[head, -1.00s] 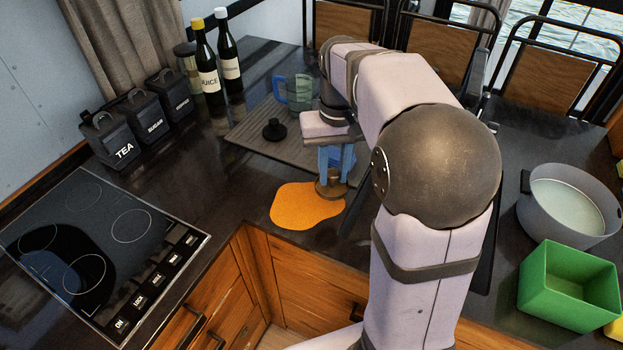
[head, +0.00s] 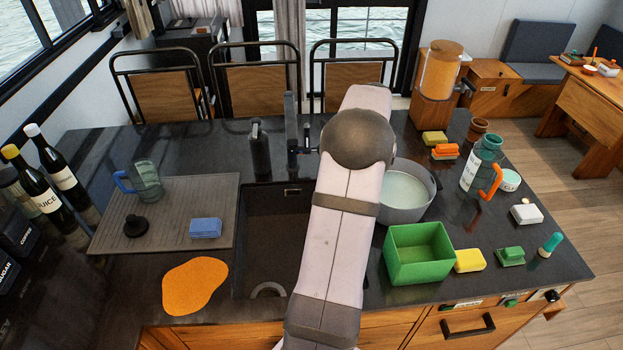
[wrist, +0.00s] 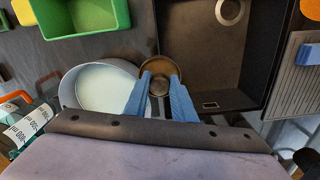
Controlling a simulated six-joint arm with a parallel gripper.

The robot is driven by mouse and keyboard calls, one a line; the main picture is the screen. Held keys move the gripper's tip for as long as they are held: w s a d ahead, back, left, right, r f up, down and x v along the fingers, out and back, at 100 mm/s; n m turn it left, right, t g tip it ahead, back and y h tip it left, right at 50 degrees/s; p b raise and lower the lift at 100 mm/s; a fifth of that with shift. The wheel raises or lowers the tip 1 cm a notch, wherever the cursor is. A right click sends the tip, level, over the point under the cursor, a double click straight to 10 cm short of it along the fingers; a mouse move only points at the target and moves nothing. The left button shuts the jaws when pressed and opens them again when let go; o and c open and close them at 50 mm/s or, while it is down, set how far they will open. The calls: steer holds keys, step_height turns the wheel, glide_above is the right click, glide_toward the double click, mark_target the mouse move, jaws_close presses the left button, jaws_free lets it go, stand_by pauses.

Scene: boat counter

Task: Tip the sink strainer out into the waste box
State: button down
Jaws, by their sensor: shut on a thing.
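In the wrist view, my gripper (wrist: 160,80) has its two blue fingers closed on the round brownish sink strainer (wrist: 160,64). The strainer is held between the grey pot and the sink as seen from above; its exact height and what lies in it are unclear. In the head view, my arm hides both the gripper and the strainer. The green open box (head: 418,254), apparently the waste box, stands on the counter right of the sink. It also shows at the top left of the wrist view (wrist: 84,28). I see nothing in it.
The dark sink (head: 268,220) lies left of my arm, with a black tap (head: 291,135) behind. A grey pot (head: 408,212) of pale liquid stands behind the green box. A yellow sponge (head: 470,261) sits beside the box. An orange mat (head: 194,285) lies left of the sink.

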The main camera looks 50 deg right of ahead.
steer(key=s+d+m+p, duration=0.3)
steer(key=s+d, duration=0.1)
steer(key=s, duration=1)
steer(key=s+d+f+m+p, duration=0.1)
steer(key=s+d+m+p, duration=0.2)
steer(key=s, duration=1.2)
steer(key=shift+d, duration=0.75)
steer(key=shift+w, duration=0.15)
steer(key=shift+w+a+r+g+h, duration=0.6)
steer(key=shift+w+a+r, duration=0.15)
steer(key=shift+a+r, duration=0.1)
steer(key=shift+f, duration=0.1)
steer(key=shift+w+a+g+h+b, duration=0.3)
steer(key=shift+w+a+b, duration=0.1)
steer(key=shift+b, duration=0.55)
